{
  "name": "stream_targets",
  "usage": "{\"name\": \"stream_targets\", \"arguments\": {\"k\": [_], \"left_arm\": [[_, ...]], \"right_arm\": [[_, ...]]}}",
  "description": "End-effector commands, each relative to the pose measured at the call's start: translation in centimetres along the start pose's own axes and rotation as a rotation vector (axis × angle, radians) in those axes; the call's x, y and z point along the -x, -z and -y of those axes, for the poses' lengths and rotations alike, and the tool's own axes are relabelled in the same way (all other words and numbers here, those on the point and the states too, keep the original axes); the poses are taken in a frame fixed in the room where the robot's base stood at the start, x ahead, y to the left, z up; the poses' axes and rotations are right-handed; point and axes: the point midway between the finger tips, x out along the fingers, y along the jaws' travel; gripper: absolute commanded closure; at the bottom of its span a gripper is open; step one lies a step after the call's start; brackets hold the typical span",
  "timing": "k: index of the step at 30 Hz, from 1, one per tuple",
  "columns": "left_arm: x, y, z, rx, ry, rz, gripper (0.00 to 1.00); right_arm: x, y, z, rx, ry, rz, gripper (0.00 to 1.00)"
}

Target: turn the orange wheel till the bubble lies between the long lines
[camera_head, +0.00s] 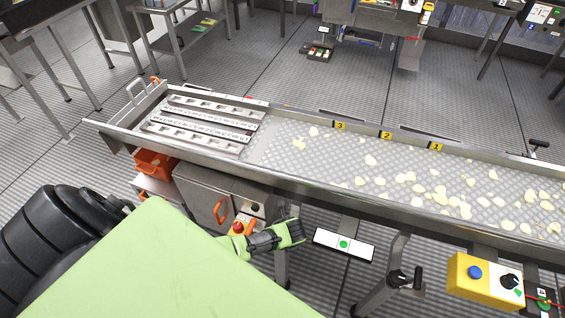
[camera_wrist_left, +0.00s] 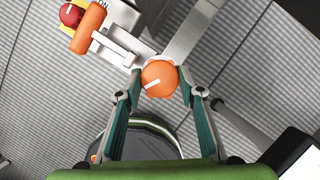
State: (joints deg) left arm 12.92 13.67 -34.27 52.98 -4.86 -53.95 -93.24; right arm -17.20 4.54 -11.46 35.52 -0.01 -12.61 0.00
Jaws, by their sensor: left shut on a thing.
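The orange wheel (camera_wrist_left: 158,78) with a white mark shows in the left wrist view. My left gripper (camera_wrist_left: 160,82) is closed around it, one finger on each side. In the head view my left gripper (camera_head: 294,232) is below the conveyor's near side and hides the wheel. The level (camera_head: 343,244) is a white panel with a black border, just right of the gripper. Its green bubble (camera_head: 343,244) appears near the panel's middle. Thin lines flank it, but their lengths are too small to tell. My right gripper is not in view.
A red button (camera_wrist_left: 70,14) and an orange handle (camera_wrist_left: 88,28) are close to the wheel. The conveyor (camera_head: 300,165) carries scattered chips above the gripper. A yellow control box (camera_head: 480,280) is at the lower right. A leg with a black clamp (camera_head: 405,278) stands right of the level.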

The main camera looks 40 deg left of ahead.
Motion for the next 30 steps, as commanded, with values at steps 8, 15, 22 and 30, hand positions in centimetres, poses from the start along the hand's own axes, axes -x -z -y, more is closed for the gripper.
{"name": "stream_targets", "arguments": {"k": [8, 15, 22, 30], "left_arm": [[0.05, -0.08, -0.02, -0.076, 0.032, 0.002, 0.86], [0.00, -0.01, -0.02, -0.089, 0.038, 0.001, 0.86], [0.00, 0.01, -0.02, -0.088, 0.037, 0.001, 0.86], [-0.03, -0.06, -0.15, -0.087, 0.034, 0.001, 0.48]], "right_arm": [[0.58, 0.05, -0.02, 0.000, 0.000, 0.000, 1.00], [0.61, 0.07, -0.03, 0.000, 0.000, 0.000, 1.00], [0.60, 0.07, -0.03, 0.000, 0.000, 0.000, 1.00], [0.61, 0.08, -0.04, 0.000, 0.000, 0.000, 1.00]]}}
